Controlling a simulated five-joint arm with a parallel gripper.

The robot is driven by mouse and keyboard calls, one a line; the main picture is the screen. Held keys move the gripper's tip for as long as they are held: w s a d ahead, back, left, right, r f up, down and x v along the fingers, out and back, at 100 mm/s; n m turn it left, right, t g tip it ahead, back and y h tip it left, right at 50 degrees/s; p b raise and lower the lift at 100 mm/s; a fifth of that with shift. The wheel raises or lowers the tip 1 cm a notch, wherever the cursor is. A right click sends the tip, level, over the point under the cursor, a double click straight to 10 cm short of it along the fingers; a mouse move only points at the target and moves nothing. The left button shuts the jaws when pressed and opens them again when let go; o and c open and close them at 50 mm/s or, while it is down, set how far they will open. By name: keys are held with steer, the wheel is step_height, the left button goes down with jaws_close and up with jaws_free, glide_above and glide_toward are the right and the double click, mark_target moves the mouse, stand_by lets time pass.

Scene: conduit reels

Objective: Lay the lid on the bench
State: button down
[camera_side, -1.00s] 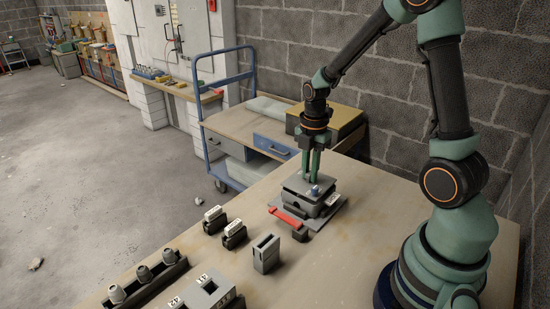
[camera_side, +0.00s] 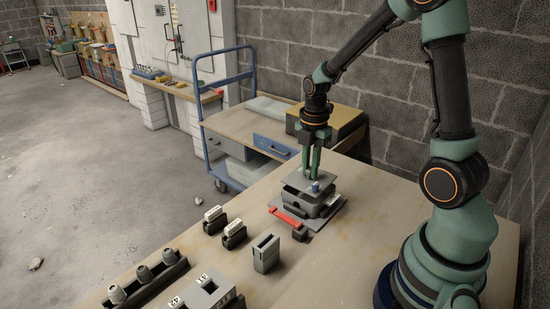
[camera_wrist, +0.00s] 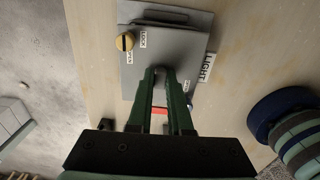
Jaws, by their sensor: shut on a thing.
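The lid (camera_side: 302,181) is a flat grey plate over a small grey box (camera_side: 298,203) in the side view. My gripper (camera_side: 313,177) is above it, pointing down and shut on the lid. The lid sits slightly raised and a little tilted, with a dark gap showing between it and the box. In the wrist view the grey lid (camera_wrist: 185,45) lies under my fingertips (camera_wrist: 160,72). The grip point itself is partly hidden by the fingers. The bench (camera_side: 205,262) is the light wooden top around the box.
A red handle (camera_side: 285,216) sticks out at the box's front left. A yellow slotted knob (camera_wrist: 125,41) shows beside the lid. Several grey parts, including an upright slotted block (camera_side: 266,254), stand towards the front left. The bench right of the box is clear.

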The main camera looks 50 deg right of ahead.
step_height(320, 180, up, 5)
steer(key=shift+d+r, duration=0.15)
steer(key=d, duration=1.8)
steer(key=shift+a+f, duration=0.1)
steer(key=shift+f, duration=5.7)
steer(key=shift+f, duration=0.55)
